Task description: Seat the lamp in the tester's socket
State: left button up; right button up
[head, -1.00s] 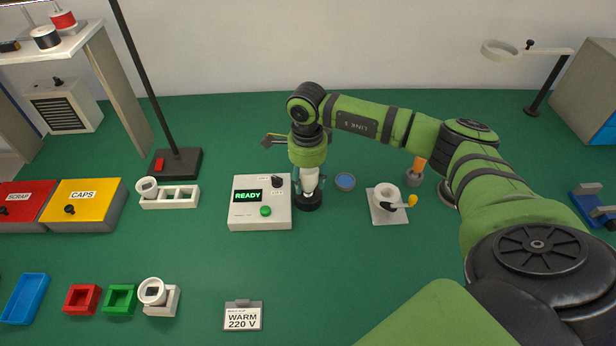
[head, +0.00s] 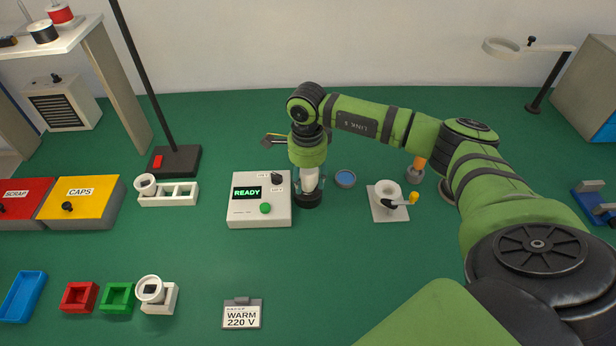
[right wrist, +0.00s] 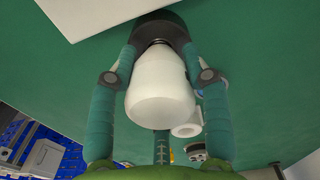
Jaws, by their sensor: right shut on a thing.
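My right gripper (head: 310,183) is shut on a white lamp (head: 310,176) and points down beside the tester (head: 260,212). The right wrist view shows the lamp (right wrist: 160,97) between the teal fingers, with its narrow end at the black round socket (right wrist: 160,30). In the head view the socket (head: 308,201) stands at the tester's right side, directly under the lamp. The lamp looks upright and in line with the socket. How deep its base sits is hidden. The tester's screen reads READY. My left gripper is not in view.
A blue-topped round dish (head: 345,179) lies just right of the socket. A white ring-shaped fixture with a crank (head: 388,202) stands farther right. A WARM 220 V card (head: 242,315) lies in front. A white rack (head: 168,195) stands left.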

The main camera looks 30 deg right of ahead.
jog(key=o, duration=1.2)
notch_tip(320, 180, up, 12)
jog(key=shift+r, duration=0.1)
